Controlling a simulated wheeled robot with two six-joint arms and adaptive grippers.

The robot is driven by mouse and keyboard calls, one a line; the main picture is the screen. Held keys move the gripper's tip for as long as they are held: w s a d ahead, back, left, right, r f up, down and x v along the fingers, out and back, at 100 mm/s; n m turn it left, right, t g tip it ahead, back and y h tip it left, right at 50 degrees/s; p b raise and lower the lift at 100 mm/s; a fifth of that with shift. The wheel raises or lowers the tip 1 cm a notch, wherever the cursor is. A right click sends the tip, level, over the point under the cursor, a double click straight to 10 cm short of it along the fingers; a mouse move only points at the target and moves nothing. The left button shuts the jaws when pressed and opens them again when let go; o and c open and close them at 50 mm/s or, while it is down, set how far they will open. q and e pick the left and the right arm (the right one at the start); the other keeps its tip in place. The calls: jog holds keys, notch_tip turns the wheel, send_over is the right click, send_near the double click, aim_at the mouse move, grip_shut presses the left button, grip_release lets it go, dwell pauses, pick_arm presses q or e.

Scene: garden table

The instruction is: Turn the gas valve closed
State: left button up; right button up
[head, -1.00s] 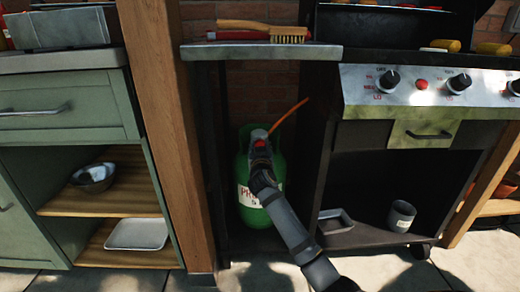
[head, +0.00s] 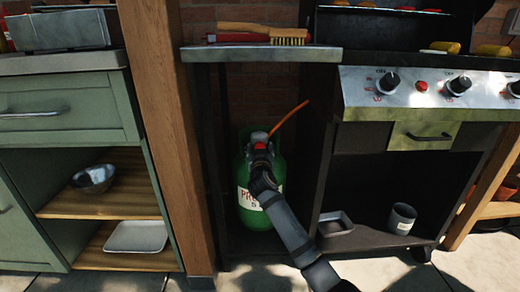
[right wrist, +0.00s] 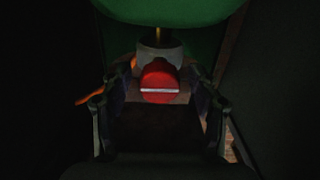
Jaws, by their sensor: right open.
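The green gas bottle (head: 244,175) stands upright in the recess under the side shelf. Its red valve knob (head: 260,146) is on top, on a grey valve body, with an orange hose (head: 290,117) running up to the right. My right gripper (head: 261,152) is just in front of the knob and hides part of it. In the right wrist view the round red knob (right wrist: 160,82) shows between the two open fingers, with a pale bar lying level across it. The fingers stand apart on either side; contact is not visible. My left gripper is not in view.
The side shelf (head: 235,54) with a brush on it overhangs the bottle. A wooden post (head: 165,130) stands left of the recess. The dark grill cabinet (head: 375,170) at right holds a tray and a grey cup (head: 401,218).

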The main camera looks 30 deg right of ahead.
jog(key=shift+s+a, duration=0.1)
jog(key=shift+s, duration=0.05)
jog(key=v, duration=1.1)
jog(key=shift+s+a, duration=0.25)
jog(key=shift+s, duration=0.05)
